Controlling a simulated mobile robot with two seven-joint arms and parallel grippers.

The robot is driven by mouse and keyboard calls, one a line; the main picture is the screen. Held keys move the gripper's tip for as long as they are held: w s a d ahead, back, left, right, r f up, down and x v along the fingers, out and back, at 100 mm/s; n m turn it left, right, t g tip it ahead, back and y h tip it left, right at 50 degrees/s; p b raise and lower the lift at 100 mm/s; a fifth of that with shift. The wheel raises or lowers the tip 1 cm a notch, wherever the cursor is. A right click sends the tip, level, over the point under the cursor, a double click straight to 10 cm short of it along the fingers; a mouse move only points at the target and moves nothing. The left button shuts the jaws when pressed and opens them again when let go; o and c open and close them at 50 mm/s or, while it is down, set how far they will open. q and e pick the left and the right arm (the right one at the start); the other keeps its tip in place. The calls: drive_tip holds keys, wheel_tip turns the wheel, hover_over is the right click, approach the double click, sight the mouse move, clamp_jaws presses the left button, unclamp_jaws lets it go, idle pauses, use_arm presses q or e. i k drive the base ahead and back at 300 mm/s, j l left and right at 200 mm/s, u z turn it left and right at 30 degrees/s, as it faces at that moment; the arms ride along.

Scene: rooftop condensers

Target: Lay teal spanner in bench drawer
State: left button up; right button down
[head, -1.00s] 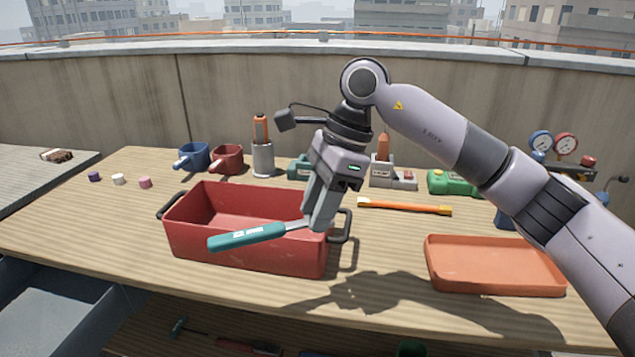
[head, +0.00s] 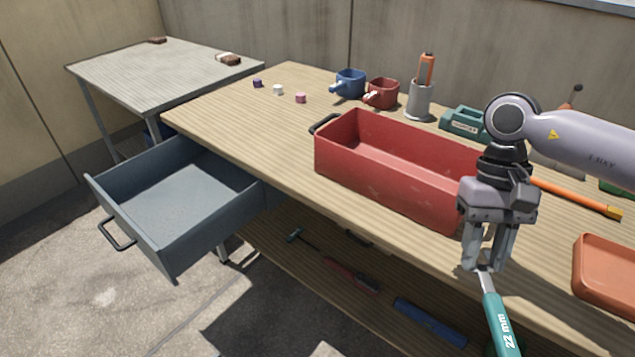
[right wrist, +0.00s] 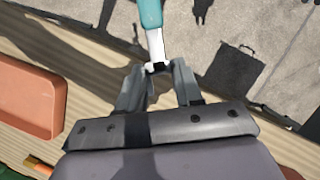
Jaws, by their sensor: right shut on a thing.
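The teal spanner (head: 497,318) has a teal handle marked "22 mm" and a grey metal shank. My right gripper (head: 484,264) is shut on its metal end, in front of the red toolbox, near the bench's front edge. The handle points down toward the bottom of the head view and is cut off there. The right wrist view shows the teal handle (right wrist: 150,14) beyond the fingers (right wrist: 155,80). The bench drawer (head: 180,205) is blue-grey, pulled open at the left, and looks empty. My left gripper is not in view.
An open red toolbox (head: 385,175) stands on the bench between my right gripper and the drawer. An orange tray (head: 608,268) lies at the right. Mugs (head: 349,84) and small caps stand behind. A lower shelf (head: 300,283) holds several tools.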

sight(185, 205)
drive_tip(key=i+j, duration=0.15)
drive_tip(key=j, duration=0.25)
drive_tip(key=i+j, duration=0.1)
drive_tip(key=j, duration=0.25)
drive_tip(key=i+j, duration=0.15)
drive_tip(key=j, duration=0.25)
drive_tip(key=i+j, duration=0.15)
drive_tip(key=j, duration=0.25)
drive_tip(key=i+j, duration=0.1)
drive_tip(key=j, duration=0.3)
drive_tip(key=i+j, duration=0.15)
drive_tip(key=j, duration=0.2)
drive_tip(key=i+j, duration=0.15)
drive_tip(key=j, duration=0.25)
